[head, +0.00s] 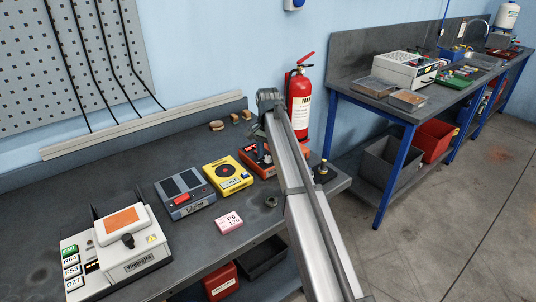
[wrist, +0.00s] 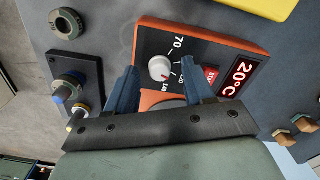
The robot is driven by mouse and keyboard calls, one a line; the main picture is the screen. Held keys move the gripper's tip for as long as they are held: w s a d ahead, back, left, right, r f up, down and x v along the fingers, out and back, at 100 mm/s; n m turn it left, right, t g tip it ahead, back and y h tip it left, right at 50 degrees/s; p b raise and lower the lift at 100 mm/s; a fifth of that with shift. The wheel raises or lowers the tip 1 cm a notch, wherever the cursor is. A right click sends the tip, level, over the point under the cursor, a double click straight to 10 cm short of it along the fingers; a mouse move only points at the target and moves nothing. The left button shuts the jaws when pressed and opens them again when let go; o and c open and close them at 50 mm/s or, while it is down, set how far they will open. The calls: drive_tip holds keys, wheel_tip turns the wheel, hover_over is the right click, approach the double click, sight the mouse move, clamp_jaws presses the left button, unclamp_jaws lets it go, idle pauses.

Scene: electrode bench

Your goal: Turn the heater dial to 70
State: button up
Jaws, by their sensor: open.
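The heater is an orange-framed box with a black face (wrist: 200,65). In the head view its orange side (head: 256,158) shows at the back of the bench, partly behind my arm. Its dial is a white round knob (wrist: 159,67), with a small red mark on its lower right edge. The number 70 is printed to the upper right of the knob and 140 below it. The red display (wrist: 237,75) reads 20°C. My gripper (wrist: 157,72) is open, its two blue-grey fingers on either side of the dial in the picture. Whether they touch it I cannot tell.
A red button (wrist: 210,76) sits between dial and display. A black block with a blue-and-white fitting (wrist: 70,95) and a dark ring (wrist: 67,22) lie at left. A yellow device (head: 226,174), a grey device (head: 184,194) and a fire extinguisher (head: 300,100) stand nearby.

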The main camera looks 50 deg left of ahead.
drive_tip(key=shift+f, duration=0.15)
clamp_jaws()
idle(0.4)
